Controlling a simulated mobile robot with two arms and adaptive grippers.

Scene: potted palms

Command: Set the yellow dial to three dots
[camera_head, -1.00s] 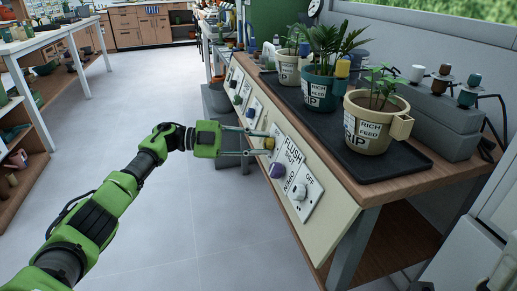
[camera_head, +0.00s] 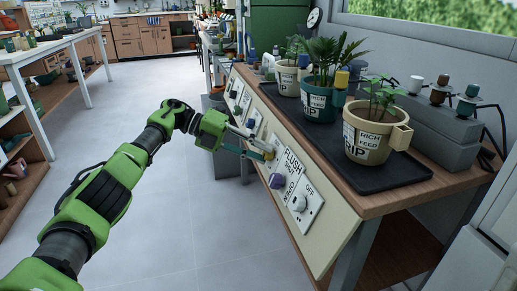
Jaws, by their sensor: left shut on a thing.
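The yellow dial (camera_head: 269,154) sits on the slanted cream panel along the front of the bench. My left gripper (camera_head: 266,151) reaches it from the left, with its fingers around the dial and shut on it. The gripper is rolled, one finger higher than the other. The fingers partly cover the dial, and I cannot make out its dots or where it points. My right gripper is not in view.
A purple knob (camera_head: 277,181) and a white knob (camera_head: 298,203) sit nearer on the panel (camera_head: 322,226). Potted palms, including a cream pot (camera_head: 366,147), stand on a black tray (camera_head: 378,184) above. The floor left of the panel is clear.

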